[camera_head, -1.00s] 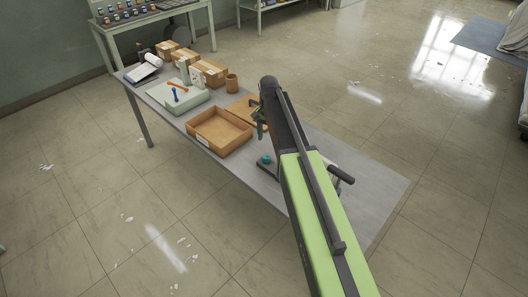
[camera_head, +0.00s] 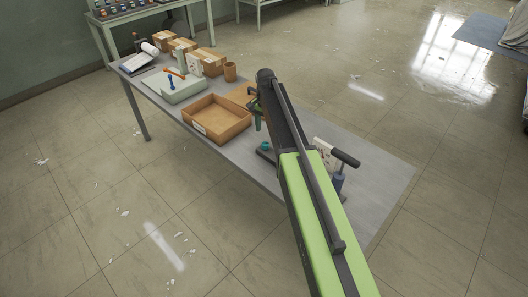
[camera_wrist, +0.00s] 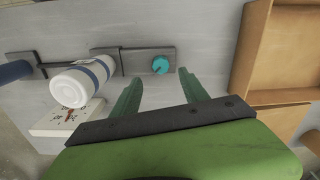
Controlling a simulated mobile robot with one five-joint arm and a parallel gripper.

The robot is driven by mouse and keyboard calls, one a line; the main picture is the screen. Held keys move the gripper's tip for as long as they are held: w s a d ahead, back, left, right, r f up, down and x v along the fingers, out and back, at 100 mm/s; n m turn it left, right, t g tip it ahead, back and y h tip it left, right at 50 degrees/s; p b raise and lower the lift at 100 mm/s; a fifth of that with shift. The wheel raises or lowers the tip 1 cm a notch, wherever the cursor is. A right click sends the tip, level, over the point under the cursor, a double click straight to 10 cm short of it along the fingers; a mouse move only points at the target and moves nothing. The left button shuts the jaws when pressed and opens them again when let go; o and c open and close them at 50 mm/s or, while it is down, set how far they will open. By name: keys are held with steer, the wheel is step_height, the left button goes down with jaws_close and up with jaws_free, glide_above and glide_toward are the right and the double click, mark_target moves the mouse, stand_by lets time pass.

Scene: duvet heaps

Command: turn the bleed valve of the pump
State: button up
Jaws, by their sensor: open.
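The bleed valve is a teal knob (camera_wrist: 160,66) on a dark flat base plate (camera_wrist: 135,61) in the wrist view. The knob also shows in the head view (camera_head: 265,146), just left of my arm. My gripper (camera_wrist: 160,75) is open and empty, with its two green fingers pointing towards the knob. The knob appears between the fingertips and slightly beyond them; I cannot tell whether they touch.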

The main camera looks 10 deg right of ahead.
mark_target(265, 144)
step_height(265, 144, down, 8)
steer(key=b, duration=0.7)
steer(key=shift+f, duration=0.2)
steer(key=shift+r, duration=0.1)
steer(key=shift+c, duration=0.4)
jaws_close()
steer(key=shift+a, duration=0.2)
steer(key=shift+d, duration=0.15)
